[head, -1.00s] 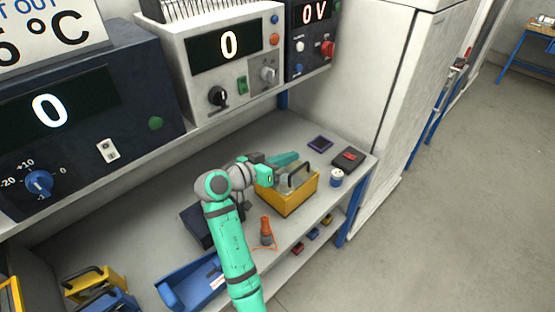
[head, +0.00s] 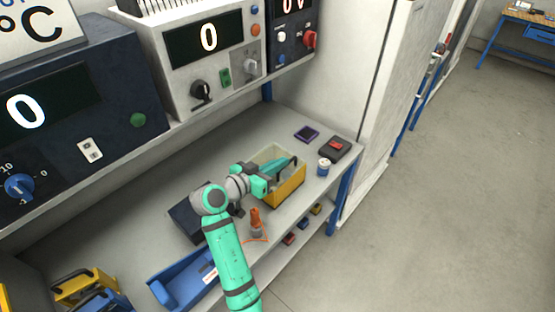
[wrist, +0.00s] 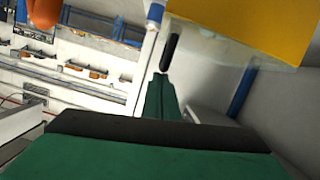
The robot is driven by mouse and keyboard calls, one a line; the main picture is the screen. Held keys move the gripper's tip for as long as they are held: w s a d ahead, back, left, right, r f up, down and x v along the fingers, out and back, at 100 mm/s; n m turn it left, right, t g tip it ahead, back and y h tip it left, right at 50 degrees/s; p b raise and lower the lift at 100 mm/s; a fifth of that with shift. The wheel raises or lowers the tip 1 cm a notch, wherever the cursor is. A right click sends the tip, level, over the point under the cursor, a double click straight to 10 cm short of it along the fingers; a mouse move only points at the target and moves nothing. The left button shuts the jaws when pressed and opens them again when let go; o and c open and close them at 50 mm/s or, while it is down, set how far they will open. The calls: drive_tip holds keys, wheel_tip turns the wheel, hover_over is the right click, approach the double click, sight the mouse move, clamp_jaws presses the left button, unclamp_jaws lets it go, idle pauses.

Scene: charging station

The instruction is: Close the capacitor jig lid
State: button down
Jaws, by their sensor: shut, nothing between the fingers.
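The yellow box that I take to be the capacitor jig (head: 287,191) stands on the bench shelf near its right end. A black arched handle (head: 292,163) shows at its top. A pale, partly see-through surface shows around the handle; I cannot tell the lid's exact angle. My gripper (head: 277,166) is shut and empty, its teal fingers over the box beside the handle. In the wrist view the shut green fingers (wrist: 165,85) point at a black bar, probably the handle (wrist: 169,52), under the yellow jig body (wrist: 265,25). I cannot tell whether they touch.
A blue-and-white can (head: 324,167), a black box with a red top (head: 335,147) and a dark square pad (head: 306,134) lie right of and behind the jig. An orange-capped bottle (head: 256,221) stands in front. A blue tray (head: 183,282) is at the left.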

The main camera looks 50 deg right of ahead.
drive_tip(key=shift+f, duration=0.15)
drive_tip(key=w+a+r, duration=0.1)
drive_tip(key=a+r, duration=0.5)
drive_tip(key=a, duration=0.3)
drive_tip(key=shift+a+r, duration=0.3)
drive_tip(key=shift+a, duration=0.1)
drive_tip(key=shift+w, duration=0.1)
